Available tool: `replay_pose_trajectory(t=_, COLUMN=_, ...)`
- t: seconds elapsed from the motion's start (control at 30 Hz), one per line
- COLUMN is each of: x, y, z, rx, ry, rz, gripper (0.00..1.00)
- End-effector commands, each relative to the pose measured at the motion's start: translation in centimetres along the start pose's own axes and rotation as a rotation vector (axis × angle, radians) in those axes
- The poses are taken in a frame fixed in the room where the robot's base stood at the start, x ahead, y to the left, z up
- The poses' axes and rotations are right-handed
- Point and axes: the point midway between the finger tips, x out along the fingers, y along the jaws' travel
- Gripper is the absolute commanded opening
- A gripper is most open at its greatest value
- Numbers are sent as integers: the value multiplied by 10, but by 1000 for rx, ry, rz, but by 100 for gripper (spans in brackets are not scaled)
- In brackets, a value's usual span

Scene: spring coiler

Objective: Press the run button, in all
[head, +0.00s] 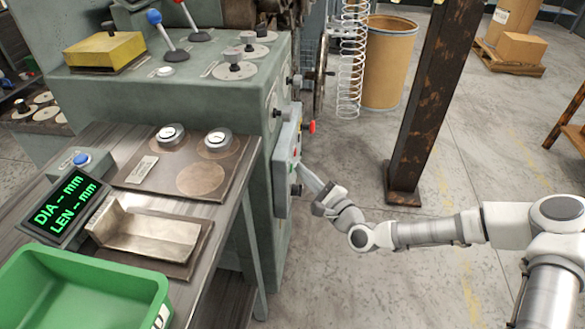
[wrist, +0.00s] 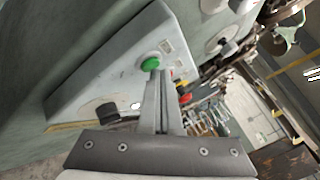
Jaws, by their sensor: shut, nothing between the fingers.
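A grey control panel (head: 284,172) sits on the side of the green machine, facing my arm. In the wrist view the panel (wrist: 125,75) bears a green button (wrist: 151,63), which I take for the run button. A black knob (wrist: 108,111) is lower on the panel, and a red and yellow control (wrist: 183,92) is to the right. My gripper (wrist: 159,74) is shut and empty, its fingertips just at the lower edge of the green button. I cannot tell whether they touch it. In the head view my gripper (head: 303,168) reaches the panel's right side.
A rusty steel post (head: 425,110) stands behind my arm. A coiled spring (head: 352,60) hangs near a brown drum (head: 388,60). The floor around my arm is clear.

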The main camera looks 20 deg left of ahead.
Motion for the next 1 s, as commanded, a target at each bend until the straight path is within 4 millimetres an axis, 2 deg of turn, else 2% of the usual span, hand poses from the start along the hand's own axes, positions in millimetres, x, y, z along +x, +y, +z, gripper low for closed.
replay_pose_trajectory(t=0.67, x=3, y=2, z=3, rx=0, ry=-2, rz=0, gripper=0)
replay_pose_trajectory(t=1.0, x=-7, y=-4, z=-4, rx=0, ry=-1, rz=0, gripper=0)
